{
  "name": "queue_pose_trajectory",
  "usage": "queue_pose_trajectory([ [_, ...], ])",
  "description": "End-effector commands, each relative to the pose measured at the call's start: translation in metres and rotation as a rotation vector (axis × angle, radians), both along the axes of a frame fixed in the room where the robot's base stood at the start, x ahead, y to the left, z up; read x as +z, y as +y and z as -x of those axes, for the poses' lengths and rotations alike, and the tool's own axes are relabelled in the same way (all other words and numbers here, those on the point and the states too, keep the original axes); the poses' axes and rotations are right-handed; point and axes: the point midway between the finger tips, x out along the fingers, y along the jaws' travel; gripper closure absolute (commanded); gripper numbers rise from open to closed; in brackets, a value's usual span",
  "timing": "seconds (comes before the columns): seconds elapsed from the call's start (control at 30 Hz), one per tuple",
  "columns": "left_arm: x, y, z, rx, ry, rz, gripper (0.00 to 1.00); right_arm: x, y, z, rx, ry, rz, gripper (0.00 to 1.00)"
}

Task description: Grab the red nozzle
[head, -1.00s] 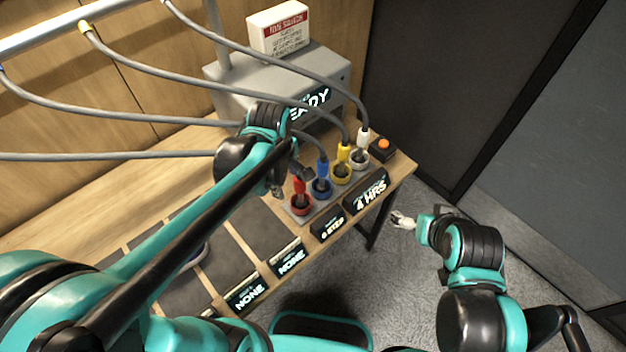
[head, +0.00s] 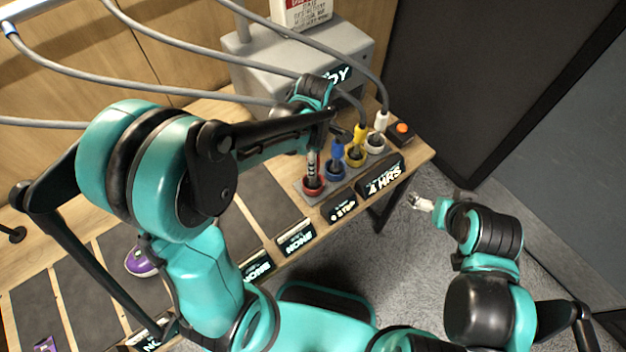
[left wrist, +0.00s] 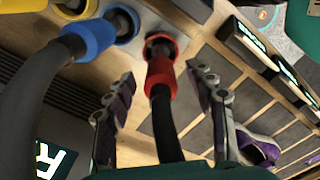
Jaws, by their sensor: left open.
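The red nozzle (head: 313,187) stands in its round holder at the left end of a row of coloured nozzles. It also shows in the left wrist view (left wrist: 160,78), with its dark hose running down toward the camera. My left gripper (head: 314,160) is over it, partly hidden by the arm in the head view. In the left wrist view my left gripper (left wrist: 160,72) is open, one finger on each side of the red nozzle, with gaps visible on both sides. My right gripper (head: 421,202) is off the table's right side, too small to judge.
The blue nozzle (head: 337,155) stands close beside the red one, then the yellow nozzle (head: 358,142) and white nozzle (head: 379,128). Grey hoses hang above. A grey machine (head: 300,65) stands behind. A purple shoe (head: 141,261) lies at the left.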

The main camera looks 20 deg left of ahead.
Motion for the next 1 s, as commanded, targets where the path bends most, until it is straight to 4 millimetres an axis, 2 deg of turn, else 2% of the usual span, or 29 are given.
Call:
queue_pose_trajectory([
  [0.1, -0.023, 0.002, 0.001, 0.000, 0.000, 0.000, 0.45, -0.010, 0.000, 0.000, 0.000, 0.000, 0.000, 0.11],
  [0.23, -0.039, 0.002, 0.001, 0.000, 0.000, 0.000, 0.45, -0.014, 0.000, 0.000, 0.000, 0.000, 0.000, 0.11],
  [0.53, -0.043, 0.003, 0.001, -0.001, 0.000, 0.000, 0.45, -0.014, 0.000, 0.000, 0.000, 0.000, 0.000, 0.11],
  [0.57, -0.043, 0.003, 0.001, -0.001, 0.000, 0.000, 0.50, -0.014, 0.000, 0.000, 0.000, 0.000, 0.000, 0.11],
  [0.73, -0.043, 0.003, 0.001, -0.001, -0.001, 0.000, 0.95, -0.014, 0.000, 0.000, 0.000, 0.000, 0.000, 0.11],
  [0.77, -0.043, 0.003, 0.001, -0.001, 0.000, 0.000, 1.00, -0.014, 0.000, 0.000, 0.000, 0.000, 0.000, 0.11],
  [1.0, -0.043, 0.003, 0.001, -0.001, 0.000, 0.000, 1.00, -0.015, 0.000, 0.000, 0.000, 0.000, 0.000, 0.11],
])
